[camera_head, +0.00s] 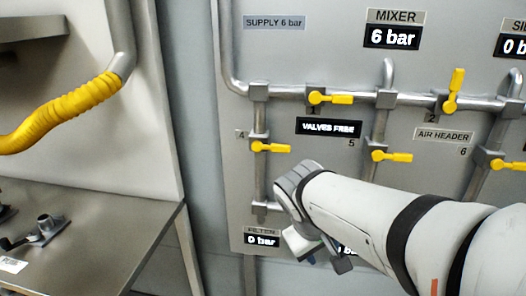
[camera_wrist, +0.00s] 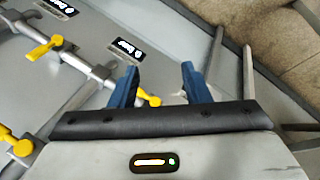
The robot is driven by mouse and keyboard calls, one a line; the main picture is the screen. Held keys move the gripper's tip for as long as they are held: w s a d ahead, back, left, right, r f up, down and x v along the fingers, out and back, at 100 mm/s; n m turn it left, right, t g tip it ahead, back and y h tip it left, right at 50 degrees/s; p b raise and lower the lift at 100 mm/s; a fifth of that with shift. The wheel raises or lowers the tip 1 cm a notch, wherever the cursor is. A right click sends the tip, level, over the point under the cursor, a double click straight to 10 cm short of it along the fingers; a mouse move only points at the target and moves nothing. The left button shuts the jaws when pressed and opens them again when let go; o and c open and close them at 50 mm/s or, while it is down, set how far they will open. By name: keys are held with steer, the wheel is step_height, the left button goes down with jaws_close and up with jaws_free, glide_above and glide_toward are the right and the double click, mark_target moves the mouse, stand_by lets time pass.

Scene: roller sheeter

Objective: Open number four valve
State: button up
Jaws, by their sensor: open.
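The number four valve has a yellow handle (camera_head: 270,148) on a vertical pipe at the panel's left, beside the label 4. The handle lies about level, across its pipe, pointing right. In the wrist view a yellow handle (camera_wrist: 148,97), which appears to be this valve's, shows between my two blue fingers, partly hidden by my gripper's body. My gripper (camera_wrist: 160,78) is open and empty. In the head view my gripper (camera_head: 320,254) is below and right of the valve, partly hidden by my arm; contact with the handle is not seen.
The panel carries other yellow handles: valve 5 (camera_head: 391,156), valve 1 (camera_head: 330,98), valve 2 (camera_head: 454,92). The FILTER display (camera_head: 262,240) reads 0 bar; the MIXER display (camera_head: 392,37) reads 6 bar. A metal bench (camera_head: 95,215) stands at left.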

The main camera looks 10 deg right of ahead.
steer(key=w+n+t+h+b, duration=0.2)
steer(key=w+n+h+b, duration=0.15)
steer(key=w, duration=0.35)
steer(key=n+t+h+b, duration=0.3)
steer(key=t+h+b, duration=0.1)
steer(key=t+b, duration=0.45)
glide_toward(280, 149)
steer(key=x, duration=0.2)
steer(key=f+p+x, duration=0.1)
steer(key=x, duration=0.1)
steer(key=shift+w+d, duration=0.25)
steer(key=shift+d, duration=0.1)
steer(key=shift+w+r+n+t, duration=0.25)
steer(key=x, duration=0.7)
steer(key=shift+w+d+r, duration=0.1)
steer(key=shift+c, duration=0.5)
jaws_close()
